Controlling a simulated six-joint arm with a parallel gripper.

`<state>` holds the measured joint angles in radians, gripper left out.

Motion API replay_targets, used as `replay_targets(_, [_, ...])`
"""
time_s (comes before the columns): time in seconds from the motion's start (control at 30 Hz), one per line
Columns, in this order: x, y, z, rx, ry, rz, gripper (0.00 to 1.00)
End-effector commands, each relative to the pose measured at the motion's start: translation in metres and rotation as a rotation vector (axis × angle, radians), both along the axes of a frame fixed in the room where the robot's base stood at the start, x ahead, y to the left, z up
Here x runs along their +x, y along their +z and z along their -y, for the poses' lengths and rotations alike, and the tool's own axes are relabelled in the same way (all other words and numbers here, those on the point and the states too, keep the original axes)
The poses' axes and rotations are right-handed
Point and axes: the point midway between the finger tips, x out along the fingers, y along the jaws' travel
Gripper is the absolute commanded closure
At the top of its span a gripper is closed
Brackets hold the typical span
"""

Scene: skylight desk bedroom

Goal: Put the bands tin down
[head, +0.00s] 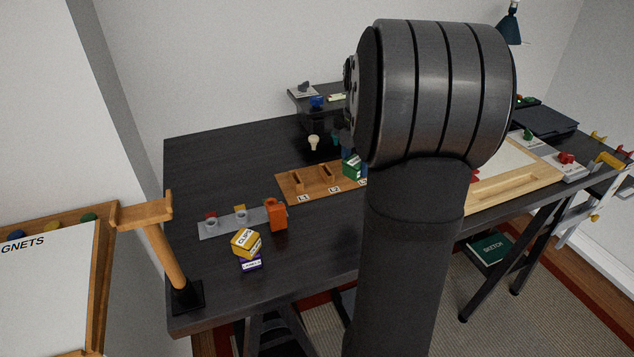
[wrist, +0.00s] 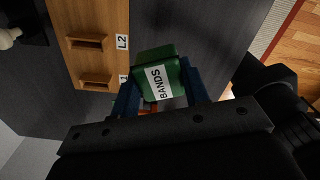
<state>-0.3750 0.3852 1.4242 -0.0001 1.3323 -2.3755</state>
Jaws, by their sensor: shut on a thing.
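The green bands tin (wrist: 158,73), with a white BANDS label, sits between the two blue fingers of my gripper (wrist: 161,90) in the wrist view. My gripper is shut on it. In the head view the tin (head: 352,167) shows beside my arm, over the right part of the wooden board; my arm hides the fingers there. The wooden board (head: 290,192) has raised wooden pieces and labels L1, L2 and a partly hidden third. It also shows in the wrist view (wrist: 93,62), left of the tin. I cannot tell whether the tin touches anything below.
A yellow clips tin (head: 245,242) rests on a purple tin (head: 251,262) near the desk's front left. An orange block (head: 277,214) and a grey strip (head: 232,224) stand close by. A wooden stand (head: 167,255) is at the left corner. The desk's back left (head: 215,160) is clear.

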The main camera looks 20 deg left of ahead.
Motion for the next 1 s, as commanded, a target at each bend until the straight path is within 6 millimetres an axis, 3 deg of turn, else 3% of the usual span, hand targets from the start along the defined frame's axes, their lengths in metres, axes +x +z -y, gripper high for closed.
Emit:
replay_targets(0.2, [0.000, -0.032, -0.052, -0.001, 0.005, -0.003, 0.82])
replay_targets(0.4, [0.002, -0.051, -0.085, 0.000, 0.002, 0.000, 0.82])
replay_targets(0.63, [0.002, -0.063, -0.092, -0.001, -0.002, -0.002, 0.82])
replay_targets(0.87, [0.002, -0.094, -0.092, -0.001, -0.002, -0.003, 0.82])
replay_targets(1.0, [0.003, -0.096, -0.092, 0.000, -0.002, 0.000, 0.82])
